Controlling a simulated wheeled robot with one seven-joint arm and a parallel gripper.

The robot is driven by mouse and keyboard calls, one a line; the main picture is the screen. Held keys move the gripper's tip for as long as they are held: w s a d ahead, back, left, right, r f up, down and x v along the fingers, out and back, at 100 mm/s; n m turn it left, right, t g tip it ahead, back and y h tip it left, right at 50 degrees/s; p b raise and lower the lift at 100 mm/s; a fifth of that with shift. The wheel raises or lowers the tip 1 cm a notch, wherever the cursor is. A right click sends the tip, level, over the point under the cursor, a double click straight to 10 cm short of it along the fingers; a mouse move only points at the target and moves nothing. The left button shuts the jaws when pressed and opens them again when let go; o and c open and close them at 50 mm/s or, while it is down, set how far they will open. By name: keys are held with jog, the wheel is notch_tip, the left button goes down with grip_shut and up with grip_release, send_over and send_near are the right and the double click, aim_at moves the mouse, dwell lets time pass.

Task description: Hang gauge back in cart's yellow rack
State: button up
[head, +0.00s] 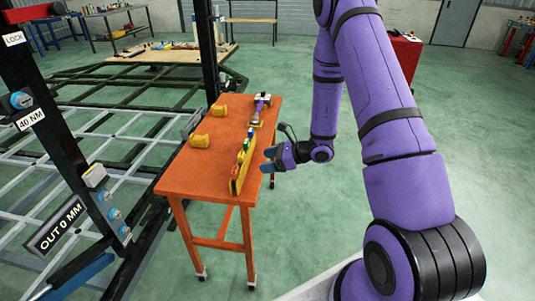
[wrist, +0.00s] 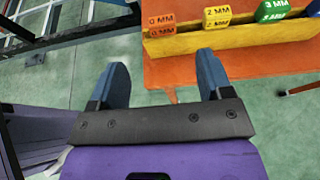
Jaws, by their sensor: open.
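The orange cart (head: 222,166) stands left of my arm with the long yellow rack (head: 236,182) along its right edge. In the wrist view the rack (wrist: 190,45) holds an orange gauge marked 0 MM (wrist: 161,22), a yellow gauge marked 2 MM (wrist: 217,17) and a green gauge marked 3 MM (wrist: 272,11).
Two yellow blocks (head: 219,110) (head: 200,141) and a purple-and-white item (head: 262,100) lie on the cart. Green floor (head: 310,205) is clear near the cart.

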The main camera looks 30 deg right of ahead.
jog(key=s+a+r+n+g, duration=0.25)
jog(key=s+r+n, duration=0.2)
jog(key=r, duration=0.35)
jog(key=s+a+r+n+g, duration=0.2)
jog(key=s+a+r+n, duration=0.1)
jog(key=r+n, duration=0.3)
jog(key=s+a+r+n+g, duration=0.2)
jog(key=s+a+r+n, duration=0.15)
jog(key=r, duration=0.55)
jog(key=s+d+r+n+t+h, duration=0.2)
jog(key=s+r+n+h, duration=0.3)
jog(key=s, duration=0.4)
jog(key=s+d+r+n+t+h, duration=0.2)
jog(key=s+d+r+n+h, duration=0.2)
jog(key=s+r, duration=0.4)
jog(key=s+n+h, duration=0.1)
jog(key=s+n, duration=0.1)
jog(key=shift+s+d+r+h, duration=0.15)
jog(key=shift+s+r+h, duration=0.15)
jog(key=shift+h, duration=0.1)
